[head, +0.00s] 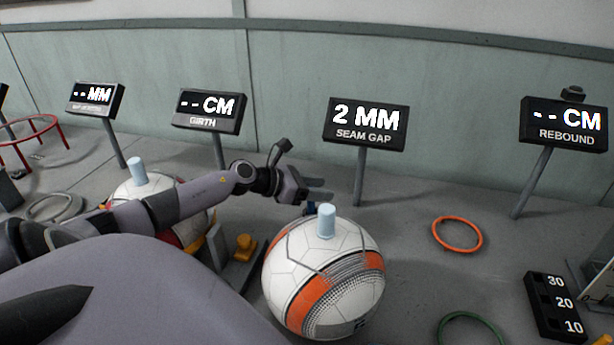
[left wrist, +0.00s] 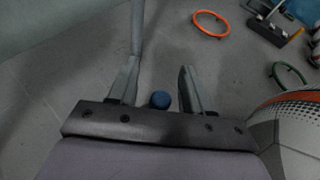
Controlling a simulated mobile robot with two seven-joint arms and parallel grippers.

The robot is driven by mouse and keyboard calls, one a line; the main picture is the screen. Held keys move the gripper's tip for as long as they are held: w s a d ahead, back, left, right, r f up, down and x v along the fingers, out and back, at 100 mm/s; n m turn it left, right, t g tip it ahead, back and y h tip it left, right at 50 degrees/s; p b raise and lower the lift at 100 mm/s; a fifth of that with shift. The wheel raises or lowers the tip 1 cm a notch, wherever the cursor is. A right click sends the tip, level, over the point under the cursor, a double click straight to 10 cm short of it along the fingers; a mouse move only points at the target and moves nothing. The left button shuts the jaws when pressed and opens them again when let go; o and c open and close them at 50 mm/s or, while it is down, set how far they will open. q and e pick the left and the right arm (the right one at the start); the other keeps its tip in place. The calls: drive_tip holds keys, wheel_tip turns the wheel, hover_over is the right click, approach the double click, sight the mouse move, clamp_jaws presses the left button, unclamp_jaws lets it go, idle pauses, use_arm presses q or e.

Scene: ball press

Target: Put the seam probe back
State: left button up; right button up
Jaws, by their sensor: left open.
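My left gripper (head: 320,190) reaches in behind the near white, orange and black ball (head: 325,285). In the left wrist view its two fingers (left wrist: 158,75) are apart. A small round dark blue thing (left wrist: 160,99) shows between them near the palm; a dark blue bit (head: 310,208) also shows just below the fingers in the head view. It may be the seam probe, but most of it is hidden, and I cannot tell whether the fingers touch it. The SEAM GAP sign (head: 365,122) reads 2 MM. My right gripper is not in view.
A pale blue cylinder (head: 326,221) stands on the near ball. A second ball (head: 135,188) sits partly behind my left arm. A yellow piece on a dark stand (head: 244,247) is left of the near ball. An orange ring (head: 457,250) lies on clear floor to the right.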

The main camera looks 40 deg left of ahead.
use_arm(q)
drive_tip(key=shift+s+a+r, duration=0.25)
drive_tip(key=shift+s, duration=0.2)
drive_tip(key=p+v, duration=0.5)
drive_tip(key=v, duration=0.6)
idle(0.5)
